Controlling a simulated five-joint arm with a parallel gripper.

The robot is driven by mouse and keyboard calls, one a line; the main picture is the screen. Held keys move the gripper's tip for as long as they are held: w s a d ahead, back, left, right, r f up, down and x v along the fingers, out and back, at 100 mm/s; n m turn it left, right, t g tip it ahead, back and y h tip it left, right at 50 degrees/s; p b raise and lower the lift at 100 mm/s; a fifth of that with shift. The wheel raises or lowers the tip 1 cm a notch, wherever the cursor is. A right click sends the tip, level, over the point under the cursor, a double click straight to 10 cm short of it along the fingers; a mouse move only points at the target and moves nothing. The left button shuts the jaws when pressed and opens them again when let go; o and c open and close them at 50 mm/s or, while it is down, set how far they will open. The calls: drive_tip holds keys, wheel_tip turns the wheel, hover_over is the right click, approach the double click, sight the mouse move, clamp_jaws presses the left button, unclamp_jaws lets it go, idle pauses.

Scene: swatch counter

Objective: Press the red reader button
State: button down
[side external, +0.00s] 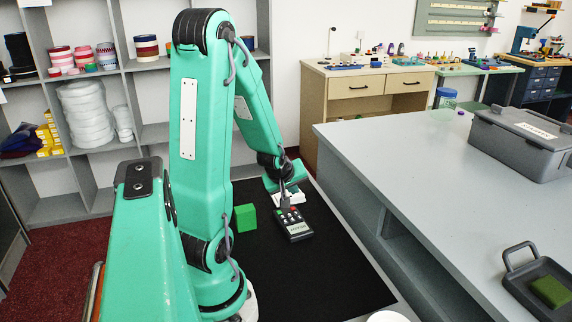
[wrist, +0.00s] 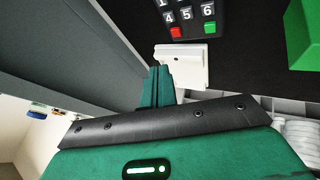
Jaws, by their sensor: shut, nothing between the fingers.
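The reader (side external: 295,227), a dark handheld keypad with a pale label, lies on the black mat in the side view. Its lower keys show at the top of the wrist view (wrist: 193,16). The red button (wrist: 176,32) is at a corner of the keypad, with a green button (wrist: 209,27) beside it. My gripper (wrist: 160,85) is shut and empty, its teal fingers pointing toward the keypad but apart from the red button in the wrist picture. In the side view my gripper (side external: 281,183) is at the reader's far end; its fingertips are hard to make out.
A white block (wrist: 181,66) lies between my fingers and the keypad in the wrist view. A green cube (side external: 245,217) stands left of the reader. A grey counter (side external: 430,165) rises at the right, bearing a lidded grey box (side external: 520,143). The mat's near part (side external: 310,275) is clear.

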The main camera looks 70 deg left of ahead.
drive_tip(key=shift+r, duration=0.8)
